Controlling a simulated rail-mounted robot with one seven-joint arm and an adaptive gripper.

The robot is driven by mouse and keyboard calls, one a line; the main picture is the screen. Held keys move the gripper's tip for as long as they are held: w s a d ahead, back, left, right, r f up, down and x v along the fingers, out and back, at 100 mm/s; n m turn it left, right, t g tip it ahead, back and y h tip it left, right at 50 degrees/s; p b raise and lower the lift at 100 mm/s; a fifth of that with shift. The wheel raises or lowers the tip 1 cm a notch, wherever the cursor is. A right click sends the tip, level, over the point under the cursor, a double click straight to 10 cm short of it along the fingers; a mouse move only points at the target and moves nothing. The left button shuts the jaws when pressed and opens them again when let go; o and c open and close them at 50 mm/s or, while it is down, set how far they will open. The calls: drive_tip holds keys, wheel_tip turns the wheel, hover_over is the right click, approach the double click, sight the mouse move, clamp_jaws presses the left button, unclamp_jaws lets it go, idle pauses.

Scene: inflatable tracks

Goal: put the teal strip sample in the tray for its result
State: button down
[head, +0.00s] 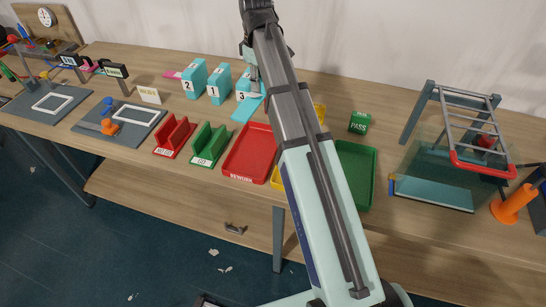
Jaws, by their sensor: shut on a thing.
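A flat teal strip (246,108) shows at the back of the bench, just in front of the teal block marked 3 (242,88). My gripper (255,85) is above it, small and partly hidden by my arm. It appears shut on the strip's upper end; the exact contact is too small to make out. A red tray labelled REWORK (238,168) lies in front. A yellow tray (276,180) is mostly hidden behind my arm.
Teal blocks marked 2 (194,80) and 1 (218,84) stand left of block 3. A red slotted stand (174,137) and a green one (211,145) sit left of the red tray. A ladder frame (468,115) over a clear tank (435,192) stands right.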

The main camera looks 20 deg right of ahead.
drive_tip(key=shift+n, duration=0.3)
drive_tip(key=shift+a+f, duration=0.15)
drive_tip(key=shift+a, duration=0.1)
drive_tip(key=shift+f+n, duration=0.3)
drive_tip(key=shift+f, duration=0.1)
drive_tip(key=p, duration=0.4)
hover_over(260, 140)
wheel_tip(260, 140, down, 19)
drive_tip(key=shift+s+f, duration=0.1)
drive_tip(key=c, duration=1)
unclamp_jaws()
wheel_tip(260, 140, up, 12)
drive_tip(key=shift+r+b, duration=0.1)
drive_tip(key=shift+b, duration=1.1)
